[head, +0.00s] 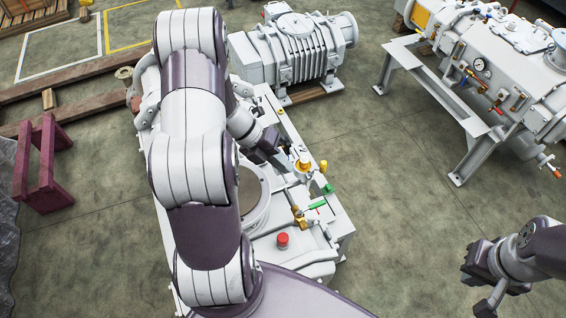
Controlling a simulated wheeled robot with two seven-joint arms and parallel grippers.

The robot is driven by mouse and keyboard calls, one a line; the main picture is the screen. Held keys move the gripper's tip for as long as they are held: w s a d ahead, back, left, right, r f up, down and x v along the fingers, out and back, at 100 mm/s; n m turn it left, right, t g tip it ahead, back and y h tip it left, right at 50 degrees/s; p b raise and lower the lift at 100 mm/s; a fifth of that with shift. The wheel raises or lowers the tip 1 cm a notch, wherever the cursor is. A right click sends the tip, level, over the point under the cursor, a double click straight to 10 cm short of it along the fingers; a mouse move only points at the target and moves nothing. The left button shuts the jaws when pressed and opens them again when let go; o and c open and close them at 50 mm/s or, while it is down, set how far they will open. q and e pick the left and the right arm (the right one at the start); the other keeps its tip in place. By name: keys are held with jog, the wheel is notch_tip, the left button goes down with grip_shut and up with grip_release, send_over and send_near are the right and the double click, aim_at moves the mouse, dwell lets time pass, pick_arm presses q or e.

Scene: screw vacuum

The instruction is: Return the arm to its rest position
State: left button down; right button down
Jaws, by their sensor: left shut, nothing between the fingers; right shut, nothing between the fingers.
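My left arm (196,140), white and dark purple, arches over the grey pump machine in the middle of the head view. My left gripper (282,160) is shut and empty, low over the machine beside a yellow and white fitting (302,166). Whether it touches the fitting cannot be told. My arm hides much of the machine's left side. My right gripper (488,304) is shut and empty at the bottom right, above bare floor.
The grey machine (330,238) carries a green-handled valve (318,204) and a red cap (282,240). A ribbed blower (300,48) stands behind it. Another grey machine on a stand (487,128) is at upper right. A maroon stand (43,165) is at left. The floor between machines is clear.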

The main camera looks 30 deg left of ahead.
dwell(0.4)
pick_arm(q)
jog(key=s+f+m+g+y+b, duration=0.15)
jog(key=s+m, duration=0.25)
jog(key=m, duration=0.7)
jog(key=s+f+m+g+y+b, duration=0.1)
jog(key=s+m+g+y, duration=0.15)
jog(key=m, duration=0.85)
jog(key=d+r+m+t+y+b, duration=0.1)
jog(key=d+m, duration=0.3)
jog(key=m, duration=0.5)
jog(key=s+d+r+m+t+y+b, duration=0.1)
jog(key=d+m+b, duration=0.3)
jog(key=m, duration=0.4)
jog(key=shift+s+d+r+m+t+y, duration=0.2)
jog(key=shift+d+r+m+t+y, duration=0.25)
jog(key=shift+r+y, duration=0.4)
jog(key=shift+w+a+f, duration=0.1)
jog(key=shift+f, duration=0.05)
